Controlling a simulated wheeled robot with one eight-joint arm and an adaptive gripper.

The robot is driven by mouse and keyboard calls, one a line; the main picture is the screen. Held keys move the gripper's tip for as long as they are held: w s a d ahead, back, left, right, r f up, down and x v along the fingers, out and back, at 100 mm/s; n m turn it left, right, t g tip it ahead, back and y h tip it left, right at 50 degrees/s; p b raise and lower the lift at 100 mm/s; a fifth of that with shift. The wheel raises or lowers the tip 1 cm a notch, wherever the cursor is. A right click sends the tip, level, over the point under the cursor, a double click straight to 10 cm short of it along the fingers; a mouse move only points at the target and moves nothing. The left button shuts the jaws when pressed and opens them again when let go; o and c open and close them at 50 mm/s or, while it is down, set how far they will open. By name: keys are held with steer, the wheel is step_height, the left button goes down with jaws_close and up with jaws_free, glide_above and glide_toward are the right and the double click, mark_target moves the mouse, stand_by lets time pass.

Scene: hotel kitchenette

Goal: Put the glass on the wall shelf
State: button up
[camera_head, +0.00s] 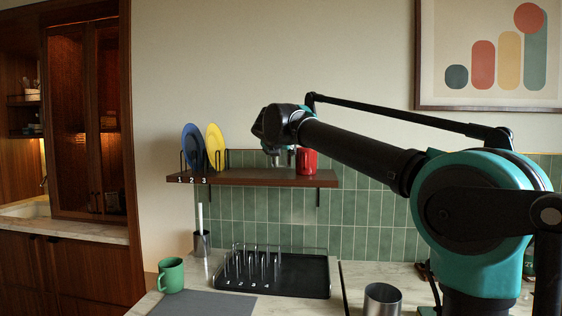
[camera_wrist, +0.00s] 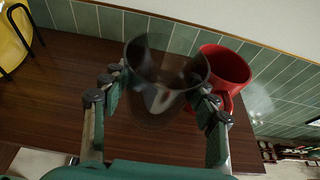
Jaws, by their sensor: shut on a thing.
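The glass (camera_wrist: 165,75), dark and see-through, sits between the fingers of my gripper (camera_wrist: 160,92) in the wrist view. My gripper is shut on it. In the head view my gripper (camera_head: 278,158) is at the right half of the wall shelf (camera_head: 240,178), just left of the red mug. The glass can hardly be made out there. The brown shelf board (camera_wrist: 60,95) lies below the glass in the wrist view. I cannot tell whether the glass's base touches the board.
A red mug (camera_head: 306,161) stands close to the glass on the right; it also shows in the wrist view (camera_wrist: 226,66). Blue (camera_head: 193,148) and yellow (camera_head: 214,146) plates stand in a rack at the shelf's left. Below are a black drying rack (camera_head: 300,275), green mug (camera_head: 171,275) and metal cup (camera_head: 382,299).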

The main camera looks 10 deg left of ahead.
mark_target(280, 158)
steer(key=shift+f, duration=1.45)
steer(key=shift+f, duration=0.15)
steer(key=o, duration=1.5)
steer(key=shift+r, duration=0.2)
steer(key=v, duration=1.2)
